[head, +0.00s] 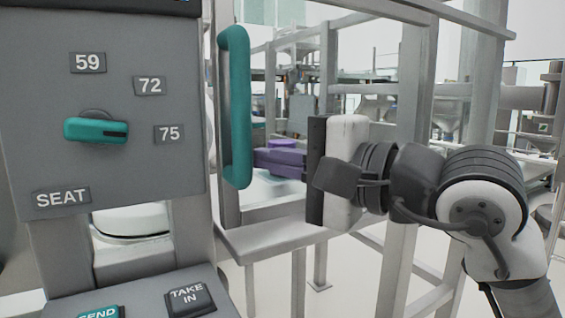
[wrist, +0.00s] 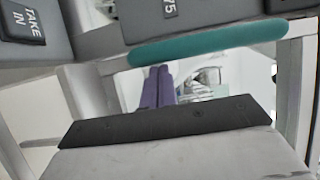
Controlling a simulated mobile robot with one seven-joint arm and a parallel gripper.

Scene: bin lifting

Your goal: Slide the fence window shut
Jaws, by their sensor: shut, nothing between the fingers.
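The fence window's teal upright bar handle (head: 235,106) is fixed to a grey frame post (head: 227,205) just right of the control panel. In the wrist view the handle (wrist: 210,42) lies across the top of the picture. My gripper (head: 258,160) has purple fingers, shut and empty, pointing left at the lower part of the handle from its right side. The fingers also show in the wrist view (wrist: 158,70), side by side, with tips close to the handle. I cannot tell whether they touch it. Beyond the handle the opening shows machinery behind.
A grey control panel (head: 110,155) with a teal knob and number labels stands at the left. A TAKE IN button (head: 188,298) is on the lower console. A grey ledge (head: 270,232) runs below the opening. A fence post (head: 412,85) stands behind my arm.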

